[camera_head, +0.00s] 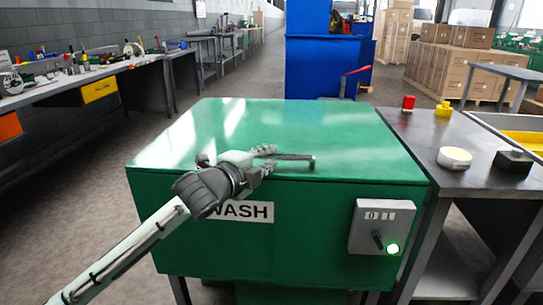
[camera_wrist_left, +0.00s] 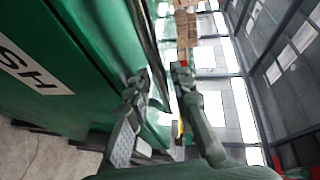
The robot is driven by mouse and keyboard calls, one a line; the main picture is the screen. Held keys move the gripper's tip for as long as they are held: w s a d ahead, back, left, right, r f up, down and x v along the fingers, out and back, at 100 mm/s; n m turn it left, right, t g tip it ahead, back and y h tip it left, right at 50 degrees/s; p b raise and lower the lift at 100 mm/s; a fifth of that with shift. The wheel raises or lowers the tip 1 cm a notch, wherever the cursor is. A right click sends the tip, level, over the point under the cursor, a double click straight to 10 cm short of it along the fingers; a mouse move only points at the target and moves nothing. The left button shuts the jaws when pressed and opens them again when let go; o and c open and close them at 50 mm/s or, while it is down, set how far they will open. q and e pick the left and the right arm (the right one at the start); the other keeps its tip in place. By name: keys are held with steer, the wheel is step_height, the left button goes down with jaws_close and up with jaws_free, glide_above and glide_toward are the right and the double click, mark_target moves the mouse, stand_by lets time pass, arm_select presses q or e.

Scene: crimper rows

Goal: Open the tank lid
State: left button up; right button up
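The green tank (camera_head: 300,235), labelled WASH, stands in the middle of the head view. Its green lid (camera_head: 270,120) lies flat and closed on top. A dark bar handle (camera_head: 301,157) runs along the lid's front edge. My left gripper (camera_head: 268,160) is at this handle, its fingers apart on either side of it. The left wrist view shows the two fingertips (camera_wrist_left: 162,76) spread, with the tank's green side (camera_wrist_left: 85,60) beside the left finger. I cannot tell whether either finger touches the handle. My right gripper is not in view.
A grey control box (camera_head: 382,227) with a switch and a lit green lamp is on the tank's front right. A dark side table (camera_head: 450,130) holds red, yellow, white and black items. A workbench (camera_head: 100,75) stands at left. A red lever (camera_head: 357,71) shows behind the tank.

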arm_select(q)
steer(key=shift+x, duration=1)
steer(key=shift+c, duration=0.5)
jaws_close()
